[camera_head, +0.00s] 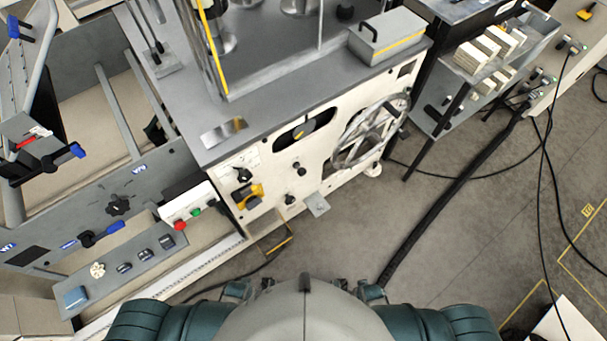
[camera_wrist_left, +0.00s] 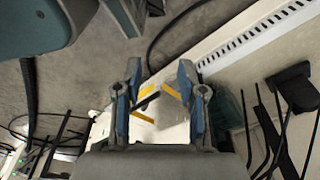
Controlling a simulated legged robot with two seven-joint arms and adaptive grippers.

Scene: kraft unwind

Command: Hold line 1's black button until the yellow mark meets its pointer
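The white machine front (camera_head: 268,205) stands in the middle of the head view with dark knobs on it. Several dark rocker-like controls (camera_head: 145,255) sit on a grey strip at lower left. I cannot tell which control is line 1's black button. My left gripper (camera_wrist_left: 160,72) is open in the left wrist view, with nothing between its fingers; a yellow-and-black floor-level item lies beyond them. Neither gripper shows in the head view.
A white box with red and green buttons (camera_head: 190,212) is left of the machine front. A spoked handwheel (camera_head: 370,132) sticks out at its right. A white slotted rail (camera_wrist_left: 250,38) runs near my left gripper. Cables cross the grey floor (camera_head: 480,215) at right, which is otherwise fairly clear.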

